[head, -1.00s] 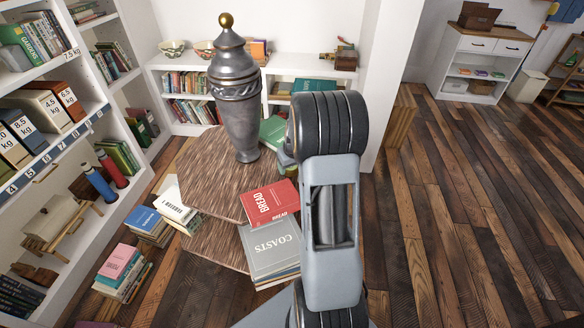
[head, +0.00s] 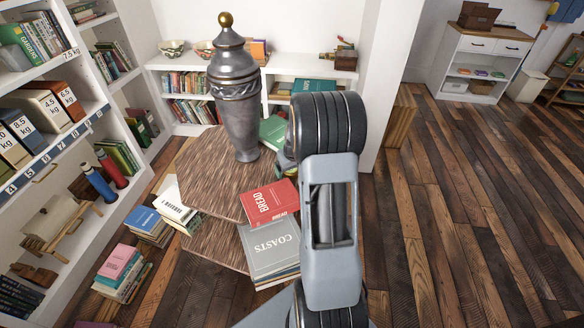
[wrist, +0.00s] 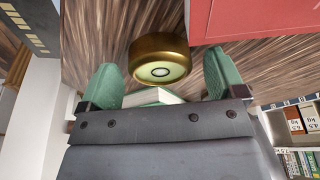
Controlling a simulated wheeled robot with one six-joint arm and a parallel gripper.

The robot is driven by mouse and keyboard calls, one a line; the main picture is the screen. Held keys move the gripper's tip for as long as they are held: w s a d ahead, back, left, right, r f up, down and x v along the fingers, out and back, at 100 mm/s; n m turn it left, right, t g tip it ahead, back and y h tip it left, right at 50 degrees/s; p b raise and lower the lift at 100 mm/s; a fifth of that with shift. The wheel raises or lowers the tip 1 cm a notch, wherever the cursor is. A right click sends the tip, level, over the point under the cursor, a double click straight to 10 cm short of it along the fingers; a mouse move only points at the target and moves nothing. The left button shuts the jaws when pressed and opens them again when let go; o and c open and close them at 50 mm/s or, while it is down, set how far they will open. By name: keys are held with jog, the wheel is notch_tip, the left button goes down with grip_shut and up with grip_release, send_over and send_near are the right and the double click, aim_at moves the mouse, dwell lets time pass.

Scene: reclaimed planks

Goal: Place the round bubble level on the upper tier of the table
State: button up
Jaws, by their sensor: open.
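The round bubble level (wrist: 160,62) shows in the wrist view as a brass-coloured disc with a pale green vial. It lies against brown wood, between the tips of my gripper's green fingers (wrist: 159,68). The fingers are apart, with a gap on each side of the level. I cannot tell which tier is under it or whether it rests there. In the head view the table's upper tier (head: 205,178) is a brown wooden top above the lower tier (head: 215,244). My arm hides the level and most of my gripper there.
A tall metal urn (head: 235,100) stands on the upper tier. A red book (head: 270,202) and a grey book stack (head: 272,250) are at the table's front right. A green book (head: 273,131) is behind. Shelves stand left and back; the floor at right is clear.

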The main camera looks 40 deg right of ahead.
jog(key=d+v, duration=0.1)
jog(key=v, duration=1.1)
jog(key=s+a+r+n, duration=0.1)
jog(key=s+a, duration=0.5)
jog(key=a, duration=0.5)
jog(key=s+a+r+n, duration=0.1)
jog(key=s+a+r, duration=0.1)
jog(key=s+a, duration=0.5)
jog(key=a, duration=0.4)
jog(key=shift+s+a+y+p, duration=0.3)
jog(key=shift+s+a+p, duration=0.05)
jog(key=shift+a, duration=0.05)
jog(key=shift+r, duration=0.15)
